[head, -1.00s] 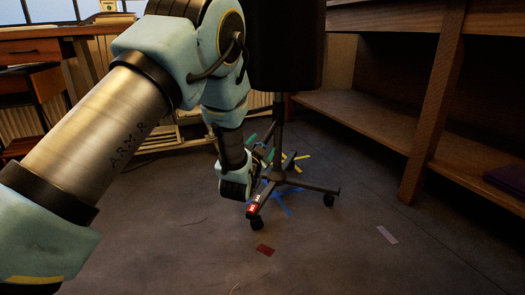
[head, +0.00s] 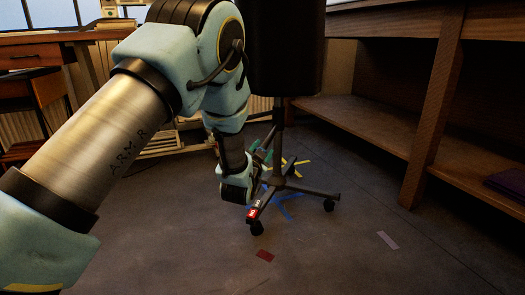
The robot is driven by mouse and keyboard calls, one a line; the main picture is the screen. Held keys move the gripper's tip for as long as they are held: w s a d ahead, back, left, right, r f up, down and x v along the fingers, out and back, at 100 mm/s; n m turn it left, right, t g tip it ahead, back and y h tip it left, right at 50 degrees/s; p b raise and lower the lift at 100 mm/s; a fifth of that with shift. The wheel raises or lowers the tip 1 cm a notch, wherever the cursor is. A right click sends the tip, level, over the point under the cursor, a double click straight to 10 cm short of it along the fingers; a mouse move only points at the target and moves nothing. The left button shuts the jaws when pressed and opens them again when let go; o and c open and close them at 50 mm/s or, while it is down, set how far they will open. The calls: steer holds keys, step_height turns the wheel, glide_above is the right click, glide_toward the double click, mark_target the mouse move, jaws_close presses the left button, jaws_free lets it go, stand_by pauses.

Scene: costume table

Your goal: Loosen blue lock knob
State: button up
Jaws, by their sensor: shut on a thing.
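A dark upholstered form (head: 284,48) stands on a thin black pole (head: 278,135) with a wheeled base (head: 308,189). My gripper (head: 259,163) is low down, beside the left of the pole and just above the base. Its fingers are small and dark, partly hidden by my wrist. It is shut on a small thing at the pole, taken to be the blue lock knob. I cannot make out the knob itself, as my gripper and wrist cover that spot.
Blue tape (head: 291,207) and yellow tape (head: 298,162) mark the floor under the base. A red patch (head: 265,256) and a grey strip (head: 388,240) lie in front. A wooden shelf unit (head: 424,120) stands right; a wooden desk (head: 40,47) stands back left. The front floor is open.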

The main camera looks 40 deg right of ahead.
jaws_close()
steer(key=m+p, duration=0.2)
steer(key=m, duration=0.1)
steer(key=shift+s+r, duration=0.1)
steer(key=shift+r, duration=0.05)
steer(key=m+p, duration=0.3)
steer(key=m, duration=0.1)
steer(key=shift+m, duration=0.3)
steer(key=m+p, duration=0.2)
steer(key=m, duration=0.2)
steer(key=shift+p, duration=0.4)
steer(key=shift+f+m+p, duration=0.2)
steer(key=shift+m+p, duration=0.55)
steer(key=shift+m, duration=1.05)
